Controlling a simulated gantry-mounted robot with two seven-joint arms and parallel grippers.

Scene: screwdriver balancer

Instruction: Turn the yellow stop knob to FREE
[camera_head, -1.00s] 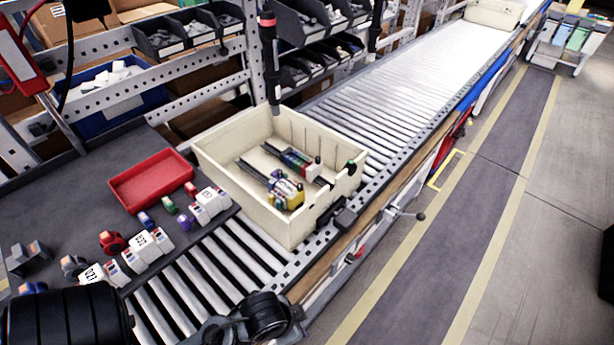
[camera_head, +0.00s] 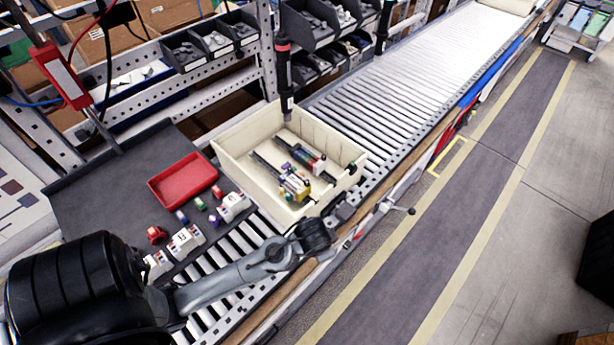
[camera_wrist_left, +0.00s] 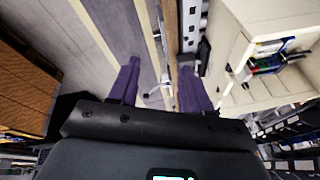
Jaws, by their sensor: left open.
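I cannot pick out the yellow stop knob in either view. A black screwdriver (camera_head: 286,80) with a red ring hangs upright over the back of the cream tote (camera_head: 232,166). In the head view my left arm reaches from the lower left across the rollers, but its fingers do not show. In the left wrist view my left gripper (camera_wrist_left: 160,88) is open, with its two purple-grey fingers apart and nothing held between them. The conveyor edge and floor show beyond the fingers. My right gripper is not in view.
The tote holds coloured parts (camera_head: 295,185) and stands on the roller conveyor (camera_head: 420,75). A red tray (camera_head: 183,180) and several small parts lie on the grey table (camera_head: 110,190). A lever (camera_head: 402,210) sticks out from the conveyor's side. The floor lane right is clear.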

